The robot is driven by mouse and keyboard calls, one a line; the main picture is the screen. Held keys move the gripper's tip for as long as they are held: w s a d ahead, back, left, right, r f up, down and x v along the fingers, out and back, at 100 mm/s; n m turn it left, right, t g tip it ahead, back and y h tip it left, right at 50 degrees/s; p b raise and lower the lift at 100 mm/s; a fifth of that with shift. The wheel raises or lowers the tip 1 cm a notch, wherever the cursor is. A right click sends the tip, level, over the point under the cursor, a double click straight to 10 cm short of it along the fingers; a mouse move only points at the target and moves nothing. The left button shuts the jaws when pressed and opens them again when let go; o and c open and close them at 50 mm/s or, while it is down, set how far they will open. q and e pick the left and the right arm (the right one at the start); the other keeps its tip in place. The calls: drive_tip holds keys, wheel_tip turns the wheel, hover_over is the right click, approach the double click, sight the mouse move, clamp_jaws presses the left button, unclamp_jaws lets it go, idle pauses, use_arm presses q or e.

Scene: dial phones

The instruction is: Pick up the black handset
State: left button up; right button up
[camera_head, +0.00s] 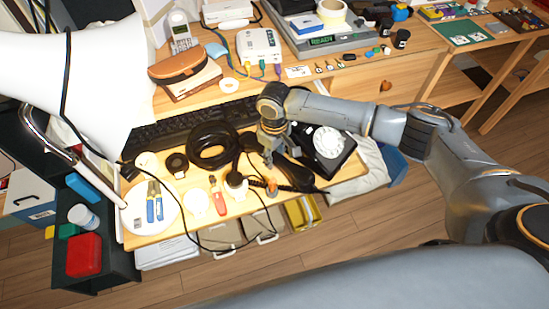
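A black dial phone (345,158) with a white dial sits near the right end of the wooden desk. A long black piece that looks like the handset (294,175) lies just left of the phone, near the desk's front edge. My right gripper (273,156) comes in from the right over the phone and points down, just up and left of the handset. It partly covers the area between phone and handset. Its fingers are small and dark here, so I cannot tell their opening or whether they touch anything. My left gripper is not in view.
A coiled black cable (213,146) and a keyboard (165,130) lie left of the gripper. A red-handled tool (218,197) and blue-handled tools (154,204) lie near the front edge. A large white lamp shade (80,75) fills the left. A thin cord hangs over the front edge.

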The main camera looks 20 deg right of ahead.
clamp_jaws()
